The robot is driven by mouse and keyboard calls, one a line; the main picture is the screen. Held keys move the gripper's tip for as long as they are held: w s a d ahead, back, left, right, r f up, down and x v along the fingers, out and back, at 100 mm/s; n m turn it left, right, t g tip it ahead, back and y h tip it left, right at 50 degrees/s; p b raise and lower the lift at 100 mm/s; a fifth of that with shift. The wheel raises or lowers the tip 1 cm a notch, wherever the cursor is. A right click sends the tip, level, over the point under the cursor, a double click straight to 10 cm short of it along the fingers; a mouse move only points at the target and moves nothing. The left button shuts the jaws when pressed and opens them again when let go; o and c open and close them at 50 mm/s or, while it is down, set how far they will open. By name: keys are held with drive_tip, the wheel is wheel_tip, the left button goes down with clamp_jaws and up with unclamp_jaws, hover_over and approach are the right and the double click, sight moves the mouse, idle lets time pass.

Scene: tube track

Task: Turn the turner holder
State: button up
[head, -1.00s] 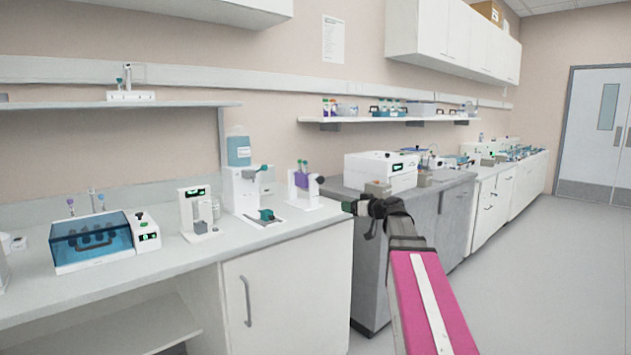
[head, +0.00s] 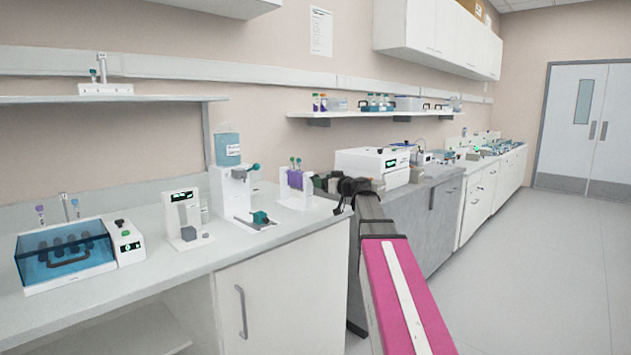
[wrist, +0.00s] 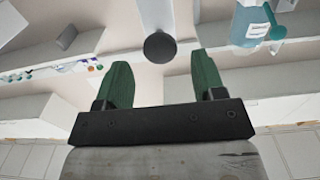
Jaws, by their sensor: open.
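The turner holder (head: 297,181) is a white stand with a purple block carrying tubes, near the right end of the white bench. Its dark round knob (wrist: 159,46) shows in the wrist view, centred between the fingertips and at about their level or just past them. My gripper (head: 320,184) is at the right side of the holder and overlaps the knob's place in the head view. It also shows in the wrist view (wrist: 160,72), with two green fingers open and apart, holding nothing. I cannot tell how deep the knob sits between them.
Left of the holder stand a white dispenser (head: 233,194) with a blue bottle (head: 228,148), a small white device (head: 183,217) and a blue-lidded box (head: 65,258). A white machine (head: 368,165) stands behind my gripper on the grey bench. The floor at right is clear.

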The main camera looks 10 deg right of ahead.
drive_tip(key=shift+x, duration=2.3)
drive_tip(key=c, duration=0.9)
